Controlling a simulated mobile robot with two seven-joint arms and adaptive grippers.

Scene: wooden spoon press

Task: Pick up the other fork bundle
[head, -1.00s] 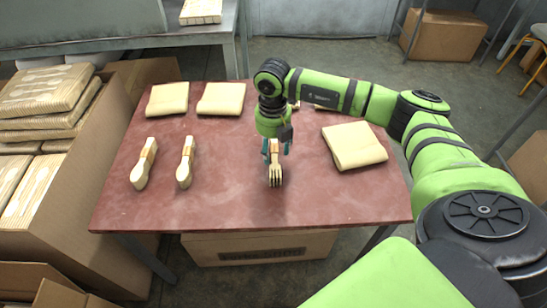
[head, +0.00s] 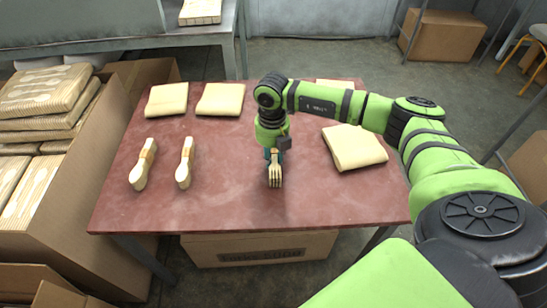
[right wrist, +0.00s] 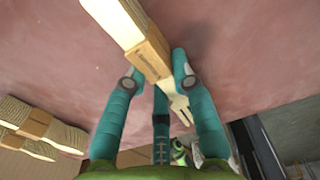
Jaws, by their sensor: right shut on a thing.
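The fork bundle (head: 275,178) is pale wood, with its tines towards the front of the red-brown table (head: 225,200). My right gripper (head: 274,156) is over the bundle's back part and shut on it. In the right wrist view the teal fingers (right wrist: 155,72) stand on both sides of the bundle (right wrist: 112,18), near its brown paper band (right wrist: 152,55). The head view does not clearly show whether the bundle is off the table. My left gripper is in neither view.
Two spoon bundles (head: 143,166) (head: 185,164) lie at the left of the table. Folded tan packs (head: 167,100) (head: 221,99) (head: 354,147) lie behind and to the right. A cardboard box (head: 110,215) with packs stands left of the table. The table's front middle is clear.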

